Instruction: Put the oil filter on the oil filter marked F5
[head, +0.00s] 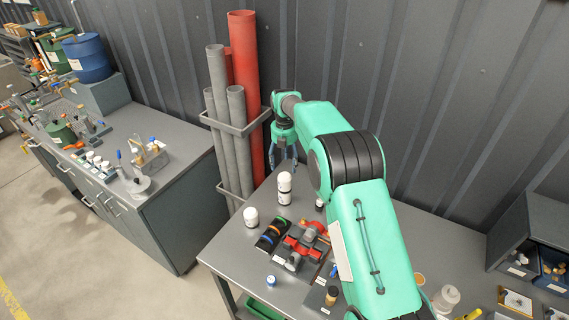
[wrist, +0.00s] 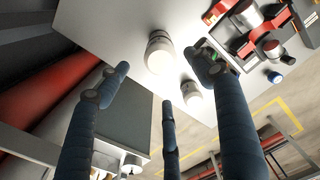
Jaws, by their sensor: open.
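Two white oil filters with dark bands stand one on the other on the grey bench: the upper filter (head: 285,181) sits upright on the lower filter (head: 284,197). The stack also shows in the wrist view, its top one (wrist: 159,56) nearest the camera. A third white oil filter (head: 251,217) stands alone to the left and nearer; the wrist view shows it too (wrist: 191,95). My gripper (head: 284,158) is open and empty, above and apart from the stack. Its fingers are spread in the wrist view (wrist: 160,88). I cannot read any F5 mark.
A red machine part (head: 307,238) and a black tray with coloured rings (head: 271,235) lie nearer than the stack. Grey and red pipes (head: 243,75) stand in a rack at the bench's left end. A ribbed wall is behind.

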